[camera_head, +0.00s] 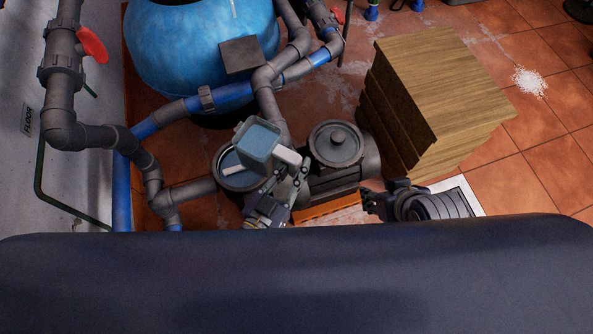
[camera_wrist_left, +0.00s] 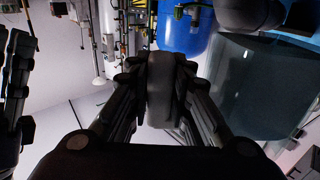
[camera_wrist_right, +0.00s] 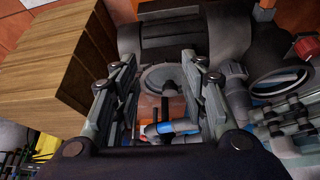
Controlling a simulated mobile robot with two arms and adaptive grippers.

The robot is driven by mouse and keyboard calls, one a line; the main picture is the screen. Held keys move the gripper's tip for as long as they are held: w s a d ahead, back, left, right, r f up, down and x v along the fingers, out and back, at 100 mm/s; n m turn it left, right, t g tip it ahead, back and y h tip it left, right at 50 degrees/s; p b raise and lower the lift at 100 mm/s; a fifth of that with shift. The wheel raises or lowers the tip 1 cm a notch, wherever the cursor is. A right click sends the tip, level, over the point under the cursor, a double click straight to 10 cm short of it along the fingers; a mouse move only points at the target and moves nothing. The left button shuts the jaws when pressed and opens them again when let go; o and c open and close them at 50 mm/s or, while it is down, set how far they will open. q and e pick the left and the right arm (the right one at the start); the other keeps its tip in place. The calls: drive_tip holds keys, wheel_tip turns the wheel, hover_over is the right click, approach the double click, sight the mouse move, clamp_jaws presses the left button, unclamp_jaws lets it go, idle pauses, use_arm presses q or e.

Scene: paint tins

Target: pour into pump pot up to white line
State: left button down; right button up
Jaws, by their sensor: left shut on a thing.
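My left gripper (camera_head: 284,188) is shut on the grey handle (camera_wrist_left: 165,88) of a clear bluish jug (camera_head: 258,143). The jug is over the round pump pot (camera_head: 228,176) and hides part of its opening; the jug's body also shows in the left wrist view (camera_wrist_left: 262,88). I cannot tell its exact tilt or whether liquid is flowing. In the right wrist view the pot's open mouth (camera_wrist_right: 281,88) shows a pale line inside. A round grey knobbed lid (camera_head: 336,145) rests on the pump body to the right. My right gripper (camera_head: 374,201) is open and empty, right of the pump.
A wooden cabinet (camera_head: 447,92) stands right of the pump. A blue tank (camera_head: 195,45) and grey pipes (camera_head: 62,100) with red handles (camera_head: 92,44) stand behind and left. A white pile (camera_head: 529,81) lies on the tiled floor, which is mostly clear at the right.

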use_arm(q)
drive_tip(key=shift+s+d+f, duration=0.1)
drive_tip(key=shift+s+f, duration=0.5)
drive_tip(key=shift+s, duration=0.15)
use_arm(e)
drive_tip(key=shift+g, duration=0.9)
drive_tip(key=shift+s+d+f, duration=0.15)
drive_tip(key=shift+s+d, duration=0.05)
drive_tip(key=shift+s, duration=0.45)
drive_tip(key=shift+s+d+f, duration=0.1)
drive_tip(key=shift+s+d, duration=0.05)
drive_tip(key=shift+s, duration=0.5)
drive_tip(key=shift+s+d+f, duration=0.15)
drive_tip(key=shift+s+d, duration=0.05)
drive_tip(key=shift+s, duration=0.45)
use_arm(q)
drive_tip(key=shift+p, duration=0.45)
drive_tip(key=f+b, duration=0.1)
drive_tip(key=f+n+b, duration=0.1)
drive_tip(key=shift+s+d+f, duration=0.2)
drive_tip(key=shift+d+f, duration=0.1)
use_arm(e)
drive_tip(key=shift+t, duration=0.9)
drive_tip(key=w, duration=0.2)
drive_tip(key=w+a, duration=0.1)
drive_tip(key=w, duration=0.1)
drive_tip(key=shift+a, duration=0.1)
drive_tip(key=shift+s, duration=0.2)
